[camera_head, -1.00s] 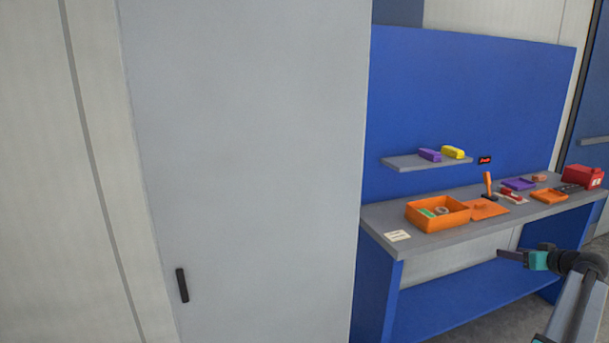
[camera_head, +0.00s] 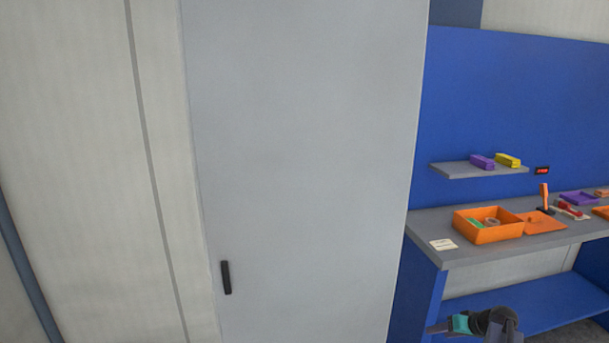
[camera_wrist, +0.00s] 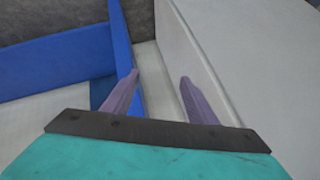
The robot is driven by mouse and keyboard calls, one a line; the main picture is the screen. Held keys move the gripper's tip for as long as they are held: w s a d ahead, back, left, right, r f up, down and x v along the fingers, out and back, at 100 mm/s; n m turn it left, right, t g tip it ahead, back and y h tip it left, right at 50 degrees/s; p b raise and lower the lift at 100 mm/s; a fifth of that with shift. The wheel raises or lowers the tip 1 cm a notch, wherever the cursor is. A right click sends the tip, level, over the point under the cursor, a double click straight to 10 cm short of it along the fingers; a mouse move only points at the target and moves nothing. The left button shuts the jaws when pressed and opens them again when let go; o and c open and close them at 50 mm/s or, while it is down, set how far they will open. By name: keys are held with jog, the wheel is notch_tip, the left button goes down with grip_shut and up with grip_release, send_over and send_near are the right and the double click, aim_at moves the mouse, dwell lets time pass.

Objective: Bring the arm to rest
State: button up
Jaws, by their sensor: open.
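My gripper (camera_wrist: 160,78) shows in the wrist view with its two purple-grey fingers apart and nothing between them. Past the fingers are a blue panel (camera_wrist: 128,75) and a pale grey panel (camera_wrist: 195,50). In the head view my arm's end (camera_head: 470,324) is at the bottom, right of centre, low in front of the blue workbench. The fingertips are too small and dark there to make out clearly.
A tall grey cabinet (camera_head: 305,150) with a black handle (camera_head: 226,277) stands left of the bench. The bench top (camera_head: 475,252) holds an orange box (camera_head: 488,233), a white card (camera_head: 443,244) and small items. A shelf (camera_head: 455,170) above holds purple and yellow blocks.

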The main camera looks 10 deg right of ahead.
jog(key=s+a+f+g, duration=0.25)
jog(key=a+f, duration=0.35)
jog(key=a, duration=0.4)
jog(key=s+a+f+n+g+y, duration=0.15)
jog(key=s+a+f, duration=0.35)
jog(key=a, duration=0.5)
jog(key=s+a+f+m+g, duration=0.1)
jog(key=s+a+f+g, duration=0.15)
jog(key=a+f, duration=0.6)
jog(key=s+a+f+n+g+h, duration=0.1)
jog(key=s+a+f+g+h, duration=0.1)
jog(key=s+a, duration=0.6)
jog(key=s+a+f+n+g+h, duration=0.1)
jog(key=s+a+f+g, duration=0.3)
jog(key=s, duration=1.1)
jog(key=a+h, duration=0.1)
jog(key=a, duration=0.2)
jog(key=shift+s+a+f, duration=0.3)
jog(key=shift+a, duration=0.05)
jog(key=shift+n+g, duration=0.25)
jog(key=shift+c, duration=0.5)
